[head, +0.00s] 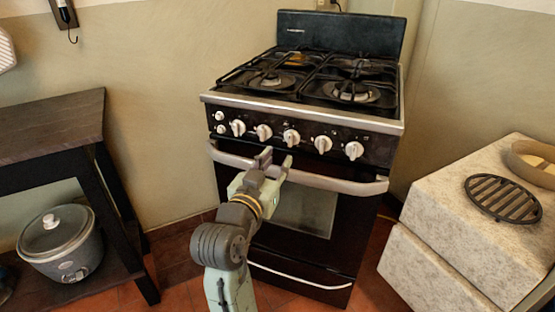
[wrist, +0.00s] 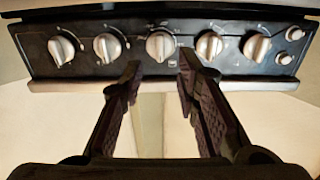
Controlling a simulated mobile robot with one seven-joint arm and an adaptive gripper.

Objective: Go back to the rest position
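My gripper (head: 274,163) is in front of the stove, close to the oven door handle and below the row of knobs in the head view. In the wrist view my gripper (wrist: 158,72) shows two dark fingers spread apart with nothing between them. Their tips point at the middle knob (wrist: 161,46) of the stove's control panel. I cannot tell whether a fingertip touches the panel or the handle.
The black stove (head: 300,130) has a light oven handle (head: 340,184). At left a dark shelf table (head: 50,125) holds a rice cooker (head: 62,243). At right a stone-topped counter (head: 450,215) carries a round black trivet (head: 503,198) and a bowl (head: 535,163).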

